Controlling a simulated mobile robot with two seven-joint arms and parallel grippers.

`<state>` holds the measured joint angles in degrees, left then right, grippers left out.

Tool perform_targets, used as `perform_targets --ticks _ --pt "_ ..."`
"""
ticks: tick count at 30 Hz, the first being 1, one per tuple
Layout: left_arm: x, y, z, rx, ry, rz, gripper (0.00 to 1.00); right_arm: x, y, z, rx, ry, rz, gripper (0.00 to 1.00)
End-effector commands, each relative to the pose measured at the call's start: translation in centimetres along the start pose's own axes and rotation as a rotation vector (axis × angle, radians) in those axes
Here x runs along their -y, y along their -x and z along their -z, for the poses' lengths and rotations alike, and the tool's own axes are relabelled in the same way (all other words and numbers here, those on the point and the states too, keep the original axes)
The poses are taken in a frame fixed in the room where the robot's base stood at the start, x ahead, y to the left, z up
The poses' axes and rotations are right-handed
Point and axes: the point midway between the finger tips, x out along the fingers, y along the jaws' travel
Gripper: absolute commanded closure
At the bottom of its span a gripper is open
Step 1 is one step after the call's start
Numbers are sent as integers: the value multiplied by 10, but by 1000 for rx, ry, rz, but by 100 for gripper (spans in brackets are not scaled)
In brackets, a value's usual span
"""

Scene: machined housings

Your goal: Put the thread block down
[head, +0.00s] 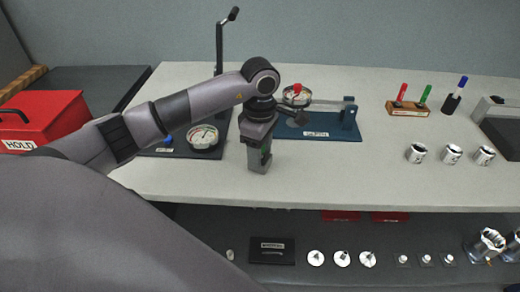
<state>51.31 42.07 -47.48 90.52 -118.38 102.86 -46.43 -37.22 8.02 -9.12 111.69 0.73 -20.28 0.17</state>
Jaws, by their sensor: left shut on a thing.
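My left arm comes in from the left and reaches over the light worktop (350,175). My left gripper (259,165) points down at the worktop, near its middle and toward the front edge. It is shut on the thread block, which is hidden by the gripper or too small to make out. I cannot tell whether the block touches the worktop. My right gripper is not in view.
A dial gauge (203,137) on a dark base is left of the gripper. A blue fixture (325,130) stands behind right. Marker pens (410,105) and several metal cups (451,154) are at right. A red HOLD box (45,115) is far left. The front right worktop is clear.

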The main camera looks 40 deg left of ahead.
Motion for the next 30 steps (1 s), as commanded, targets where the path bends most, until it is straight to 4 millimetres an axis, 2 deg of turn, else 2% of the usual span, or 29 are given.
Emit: perform_targets --ticks 4,5,6,7,16,20,30 --pt "0 -3 0 1 0 -3 100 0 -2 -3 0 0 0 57" --pt "0 -3 0 0 0 0 45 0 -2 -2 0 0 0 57" --pt "0 -2 0 0 0 0 32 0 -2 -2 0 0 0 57" --pt "0 -2 0 0 0 0 26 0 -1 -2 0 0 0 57" --pt "0 -1 0 0 0 1 26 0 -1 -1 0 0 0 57" --pt "-1 7 0 1 0 -2 26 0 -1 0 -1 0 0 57" --pt "-1 76 0 1 0 -6 26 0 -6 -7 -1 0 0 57"
